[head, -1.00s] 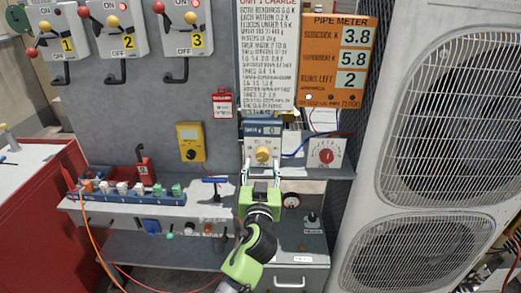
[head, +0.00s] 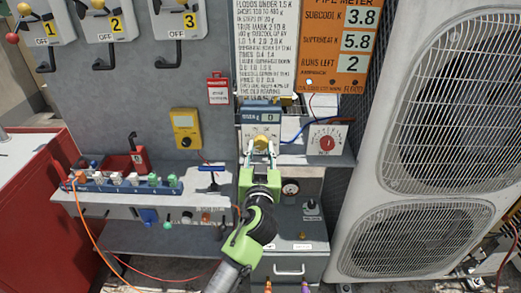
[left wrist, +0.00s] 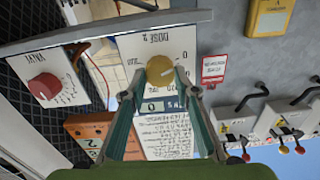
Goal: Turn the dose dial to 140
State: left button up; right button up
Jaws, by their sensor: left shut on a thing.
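The yellow dose dial (head: 262,143) sits on a white panel (head: 247,133) on the shelf. The dial also shows in the left wrist view (left wrist: 160,70), where the panel appears upside down. My left gripper (head: 261,151) is shut on the dial, one finger on each side. The small dose display (head: 264,117) above the dial reads 0. In the left wrist view, part of the dial's printed scale shows around the knob; the fingers cover some of the panel. My right gripper is not in view.
A red knob (head: 327,143) on a white panel stands right of the dose panel. A yellow meter (head: 186,128) hangs to the left. The orange pipe meter (head: 335,45) is above, and a large condenser unit (head: 440,120) stands at the right.

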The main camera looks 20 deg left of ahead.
pick_arm(q)
jog(key=shift+m, duration=1)
jog(key=m, duration=0.3)
jog(key=shift+m, duration=0.3)
jog(key=m+p, duration=0.2)
jog(key=m, duration=0.3)
jog(key=shift+r, duration=0.15)
jog(key=m+p, duration=0.1)
jog(key=m, duration=0.4)
jog(key=shift+p, duration=0.35)
jog(key=m+p, duration=0.2)
jog(key=m, duration=0.3)
jog(key=o, duration=0.9)
jog(key=shift+o, duration=1)
jog(key=shift+w+f, duration=0.15)
jog(key=shift+f, duration=0.05)
